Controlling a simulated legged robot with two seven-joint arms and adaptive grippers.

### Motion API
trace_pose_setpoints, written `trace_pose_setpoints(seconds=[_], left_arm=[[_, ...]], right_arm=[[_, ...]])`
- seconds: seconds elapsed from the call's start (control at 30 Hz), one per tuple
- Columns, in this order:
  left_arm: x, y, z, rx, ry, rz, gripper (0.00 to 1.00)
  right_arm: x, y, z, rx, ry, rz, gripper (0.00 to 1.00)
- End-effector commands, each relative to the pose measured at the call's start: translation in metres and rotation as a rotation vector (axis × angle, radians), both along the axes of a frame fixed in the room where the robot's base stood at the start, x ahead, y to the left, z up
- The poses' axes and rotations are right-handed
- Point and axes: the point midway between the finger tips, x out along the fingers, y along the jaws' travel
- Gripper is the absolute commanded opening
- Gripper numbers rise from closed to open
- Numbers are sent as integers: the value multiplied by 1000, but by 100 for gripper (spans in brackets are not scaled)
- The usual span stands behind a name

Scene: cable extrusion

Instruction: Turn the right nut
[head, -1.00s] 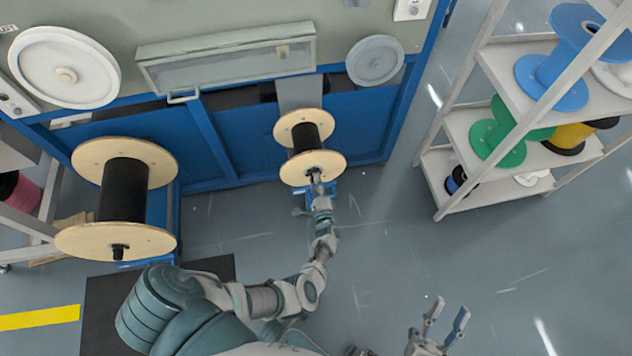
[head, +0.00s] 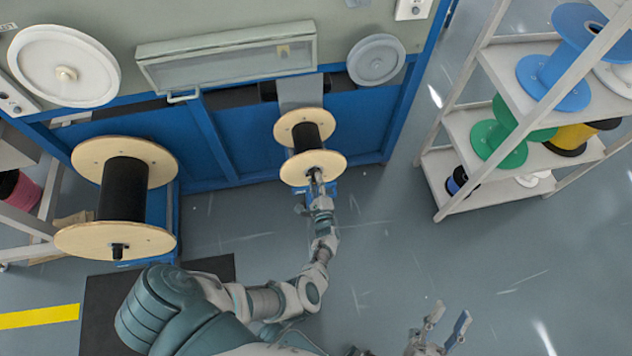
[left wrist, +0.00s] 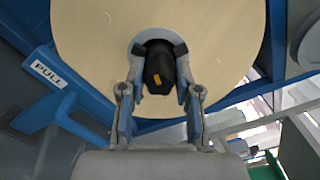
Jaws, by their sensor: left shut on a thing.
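The right nut (left wrist: 160,68) is a dark knob with an orange mark, at the centre of the right spool's wooden flange (left wrist: 90,45) in the left wrist view. My left gripper (left wrist: 158,80) is shut on the nut, one finger on each side. In the head view my left gripper (head: 316,180) reaches the front of the right spool (head: 306,136), and the nut is mostly hidden there. My right gripper (head: 447,325) is open and empty above the floor at the bottom of the head view.
A larger left spool (head: 122,190) with black cable stands at the left. A blue machine frame (head: 258,140) runs behind the spools. A shelf (head: 470,130) with coloured spools stands at the right. The floor (head: 400,230) between is clear.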

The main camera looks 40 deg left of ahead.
Motion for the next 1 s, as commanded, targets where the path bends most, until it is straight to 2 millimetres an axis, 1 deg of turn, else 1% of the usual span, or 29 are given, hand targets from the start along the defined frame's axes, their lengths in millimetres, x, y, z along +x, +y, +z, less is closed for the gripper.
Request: trace_pose_setpoints(seconds=[0.03,0.07,0.1,0.13,0.43,0.57,0.67,0.77,1.0], left_arm=[[-1,-6,-7,-13,11,-9,0],[-1,-6,-7,-13,11,-9,40],[-1,-5,-6,-12,11,-8,50],[-1,-5,-6,-12,10,-7,57],[-1,-2,-2,-7,1,-3,58],[-1,-1,-1,-41,-42,-2,58],[-1,-1,0,-111,-124,-3,58],[-1,0,0,-214,-248,-2,58],[0,0,-1,-499,-583,-5,58]], right_arm=[[0,0,-1,-1,2,0,40],[0,0,-1,-1,2,0,40],[0,0,-1,-1,2,0,40],[0,0,-1,-1,3,0,40],[1,-1,0,-3,0,-2,40],[-1,-1,2,-2,-3,-2,40],[-1,0,5,-2,-6,-1,40],[-2,0,8,-1,-9,-1,40],[-2,0,11,0,-12,-1,40]])
